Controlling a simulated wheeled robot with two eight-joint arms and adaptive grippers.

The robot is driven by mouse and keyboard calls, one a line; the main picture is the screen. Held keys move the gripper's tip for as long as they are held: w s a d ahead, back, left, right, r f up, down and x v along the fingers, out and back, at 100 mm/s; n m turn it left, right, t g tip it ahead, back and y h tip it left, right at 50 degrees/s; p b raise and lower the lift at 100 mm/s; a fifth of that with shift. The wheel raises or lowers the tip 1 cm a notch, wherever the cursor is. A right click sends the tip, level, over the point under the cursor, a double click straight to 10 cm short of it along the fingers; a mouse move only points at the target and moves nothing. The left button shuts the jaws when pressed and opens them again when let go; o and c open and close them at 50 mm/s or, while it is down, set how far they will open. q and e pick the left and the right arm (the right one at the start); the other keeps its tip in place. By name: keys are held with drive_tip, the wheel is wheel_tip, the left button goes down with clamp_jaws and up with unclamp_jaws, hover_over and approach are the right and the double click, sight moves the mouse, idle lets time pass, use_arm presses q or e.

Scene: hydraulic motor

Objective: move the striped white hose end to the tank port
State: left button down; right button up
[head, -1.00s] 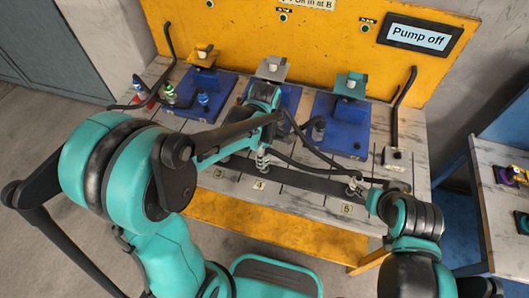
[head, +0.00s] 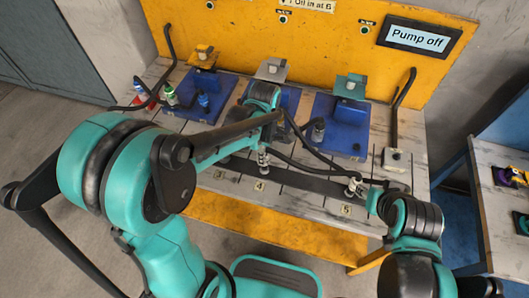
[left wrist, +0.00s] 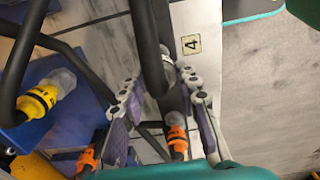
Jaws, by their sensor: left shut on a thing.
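My left gripper (head: 263,165) points down at the front of the workbench, near label 4 (head: 260,186). In the left wrist view its two fingers (left wrist: 163,105) are on either side of a dark hose (left wrist: 150,45), shut on it. No white stripes can be made out; the fingers and hose hide part of the end. My right gripper (head: 355,188) is near label 5 (head: 346,210); its finger opening is too small to tell. I cannot identify the tank port.
Blue plates (head: 341,136) with fittings stand on the bench, before a yellow panel (head: 230,40) and a screen reading "Pump off" (head: 419,37). Black pipes rise at both bench ends.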

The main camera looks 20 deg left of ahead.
use_arm(q)
drive_tip(key=shift+r, duration=0.1)
drive_tip(key=shift+r+p, duration=1.2)
drive_tip(key=shift+r, duration=0.25)
drive_tip(key=c, duration=1.6)
unclamp_jaws()
drive_tip(key=shift+c, duration=0.2)
clamp_jaws()
wheel_tip(320, 180, up, 8)
drive_tip(key=p, duration=0.6)
drive_tip(key=shift+r+p, duration=0.2)
drive_tip(key=shift+p, duration=0.1)
